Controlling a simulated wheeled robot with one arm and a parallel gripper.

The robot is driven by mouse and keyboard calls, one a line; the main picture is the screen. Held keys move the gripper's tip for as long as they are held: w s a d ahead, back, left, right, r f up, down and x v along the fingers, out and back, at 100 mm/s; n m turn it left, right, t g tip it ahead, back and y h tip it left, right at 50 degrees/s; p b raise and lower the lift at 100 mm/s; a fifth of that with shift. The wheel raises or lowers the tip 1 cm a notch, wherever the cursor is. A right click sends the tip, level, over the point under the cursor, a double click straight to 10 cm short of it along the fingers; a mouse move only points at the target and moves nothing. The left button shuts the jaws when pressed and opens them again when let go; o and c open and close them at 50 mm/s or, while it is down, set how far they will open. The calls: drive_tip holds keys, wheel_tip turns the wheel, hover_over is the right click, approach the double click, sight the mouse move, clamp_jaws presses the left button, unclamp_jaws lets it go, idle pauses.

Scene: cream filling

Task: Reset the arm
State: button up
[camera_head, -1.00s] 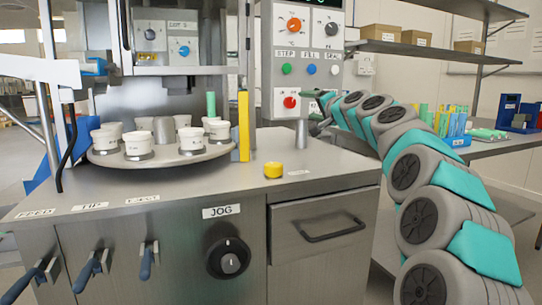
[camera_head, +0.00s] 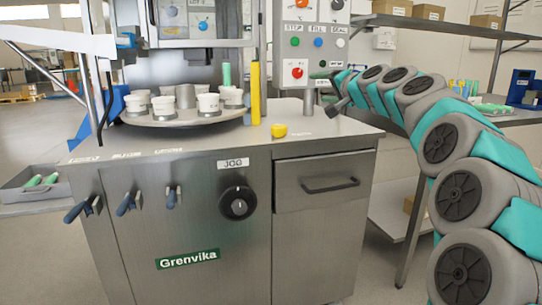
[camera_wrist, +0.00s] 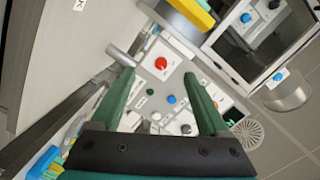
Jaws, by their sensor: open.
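My arm with grey and teal segments rises on the right of the head view and curves left. Its end, my gripper (camera_head: 340,97), is small there, close to the control panel's post, with its fingers hard to make out. In the wrist view my gripper (camera_wrist: 160,95) shows two green fingers spread apart with nothing between them. Beyond the fingers is the control panel (camera_wrist: 172,88) with a red knob (camera_wrist: 161,63) and blue and black knobs. The panel (camera_head: 297,45) also shows in the head view.
The steel machine cabinet (camera_head: 215,190) carries a turntable (camera_head: 180,120) with several white cups. A yellow button (camera_head: 279,130) sits on its top. A drawer (camera_head: 320,185) is shut. A side tray (camera_head: 40,180) is at left, shelves (camera_head: 440,25) at right. Floor in front is clear.

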drive_tip(key=s+a+f+n+g+h, duration=0.1)
drive_tip(key=s+a+f+n+g, duration=0.3)
drive_tip(key=s+f, duration=0.8)
drive_tip(key=s+a+f+n+g, duration=0.2)
drive_tip(key=s+a+f+g, duration=0.45)
drive_tip(key=s+f, duration=0.6)
drive_tip(key=s+d+f+g+h, duration=0.1)
drive_tip(key=s+f, duration=0.4)
drive_tip(key=s, duration=0.6)
drive_tip(key=s+d+f+g+h, duration=0.2)
drive_tip(key=s+d+f, duration=0.4)
drive_tip(key=s, duration=0.6)
drive_tip(key=s+d+f+n+g+h, duration=0.1)
drive_tip(key=s+d+f+g, duration=0.3)
drive_tip(key=s, duration=0.7)
wheel_tip(320, 180, down, 2)
drive_tip(key=shift+s+d+f+h, duration=0.1)
drive_tip(key=shift+s+d+h, duration=0.1)
drive_tip(key=shift+h, duration=0.5)
